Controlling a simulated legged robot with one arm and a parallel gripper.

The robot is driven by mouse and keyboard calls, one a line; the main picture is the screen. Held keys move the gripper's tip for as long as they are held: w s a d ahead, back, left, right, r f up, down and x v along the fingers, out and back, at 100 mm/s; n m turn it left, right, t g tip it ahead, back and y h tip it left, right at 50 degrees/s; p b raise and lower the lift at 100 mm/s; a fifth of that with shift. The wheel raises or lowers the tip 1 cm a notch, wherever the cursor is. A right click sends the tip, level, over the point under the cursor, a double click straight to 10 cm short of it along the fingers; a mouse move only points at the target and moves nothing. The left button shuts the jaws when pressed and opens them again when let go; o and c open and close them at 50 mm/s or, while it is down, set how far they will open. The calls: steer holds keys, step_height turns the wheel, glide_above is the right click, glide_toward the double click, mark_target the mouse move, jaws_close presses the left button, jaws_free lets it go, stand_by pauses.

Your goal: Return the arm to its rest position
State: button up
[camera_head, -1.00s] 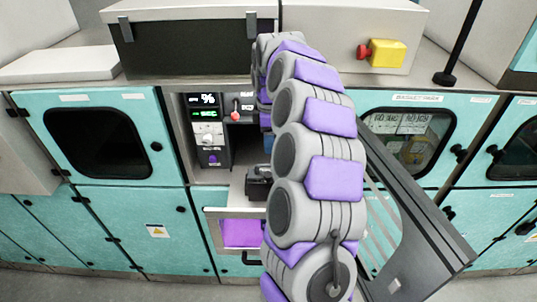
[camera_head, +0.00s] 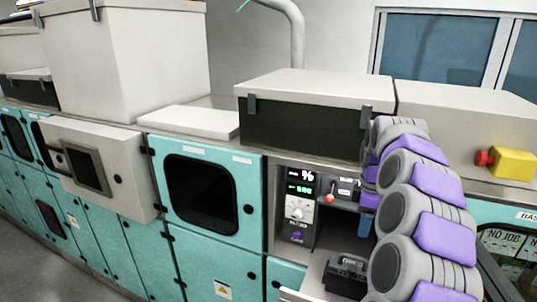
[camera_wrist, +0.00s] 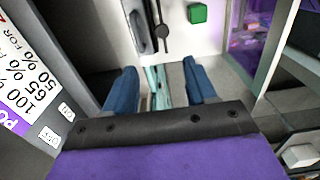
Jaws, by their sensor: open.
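My arm (camera_head: 405,210), grey with purple covers, curves up from the lower right of the head view and bends towards the control recess. My gripper (camera_wrist: 162,88) shows in the wrist view as two blue fingers held apart, with nothing between them. In the head view, a small blue part of my gripper (camera_head: 368,200) shows at the right side of the recess; the rest is hidden behind the arm. The control panel (camera_head: 299,210) with lit displays and a knob stands left of it.
A red-tipped lever (camera_head: 329,198) is close beside the gripper. A black device (camera_head: 346,272) sits below it. A dark-fronted box (camera_head: 310,120) stands above the recess. A yellow box with a red button (camera_head: 510,163) is at right. A green block (camera_wrist: 198,13) shows in the wrist view.

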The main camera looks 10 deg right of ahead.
steer(key=s+a+r+m, duration=0.2)
steer(key=s+a+m, duration=0.2)
steer(key=s+a, duration=1.2)
steer(key=s+a+f+m+g, duration=0.1)
steer(key=s+a+f+m, duration=0.3)
steer(key=s, duration=0.6)
steer(key=s+a+f+m+g, duration=0.1)
steer(key=s+a+f+m, duration=0.25)
steer(key=s, duration=0.65)
step_height(320, 180, down, 20)
steer(key=b, duration=1.9)
steer(key=shift+r, duration=0.15)
